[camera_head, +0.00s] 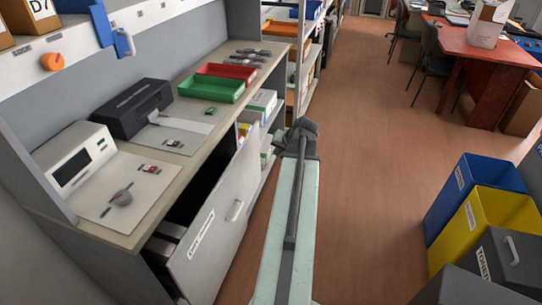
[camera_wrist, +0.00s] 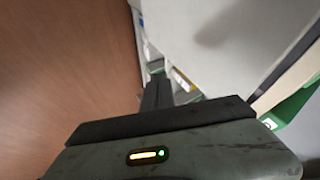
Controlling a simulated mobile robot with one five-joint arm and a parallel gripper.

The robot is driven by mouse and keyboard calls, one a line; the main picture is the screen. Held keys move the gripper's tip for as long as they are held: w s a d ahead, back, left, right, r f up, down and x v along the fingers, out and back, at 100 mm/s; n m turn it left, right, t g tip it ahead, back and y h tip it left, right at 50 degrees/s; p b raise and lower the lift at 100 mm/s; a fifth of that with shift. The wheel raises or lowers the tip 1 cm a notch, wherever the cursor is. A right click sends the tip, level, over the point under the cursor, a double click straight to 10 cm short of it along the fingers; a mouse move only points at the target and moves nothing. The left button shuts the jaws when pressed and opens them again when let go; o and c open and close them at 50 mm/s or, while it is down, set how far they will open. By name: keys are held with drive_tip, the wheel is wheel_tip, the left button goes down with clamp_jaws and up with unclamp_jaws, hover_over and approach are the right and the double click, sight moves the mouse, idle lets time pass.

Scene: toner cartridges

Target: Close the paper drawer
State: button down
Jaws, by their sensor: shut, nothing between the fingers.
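The paper drawer (camera_head: 222,232) is the large pale front with a label and a handle (camera_head: 235,210) under the counter. It stands pulled out, with a dark gap between its top edge and the counter. The label is too small to read surely. My gripper (camera_head: 302,128) is at the far end of my arm, over the floor to the right of the drawer front and beyond its handle. In the wrist view my gripper (camera_wrist: 157,92) is shut and empty. A pale panel (camera_wrist: 225,40) close by there looks like the drawer front; I cannot tell whether I touch it.
The counter (camera_head: 185,165) holds a printer (camera_head: 135,108), a green tray (camera_head: 210,88) and a red tray (camera_head: 228,72). Open shelves lie beyond the drawer. Blue and yellow bins (camera_head: 470,195) stand at the right. The floor between is clear.

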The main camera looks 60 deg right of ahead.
sight(258, 158)
drive_tip(key=w+f+b, duration=0.3)
drive_tip(key=w+f, duration=0.1)
drive_tip(key=w, duration=0.1)
drive_tip(key=w+d+f+b, duration=0.1)
drive_tip(key=w+f+b, duration=0.1)
drive_tip(key=w, duration=0.1)
drive_tip(key=shift+w+d+f+b, duration=0.1)
drive_tip(key=shift+w+f+b, duration=0.05)
drive_tip(key=shift+f+b, duration=0.2)
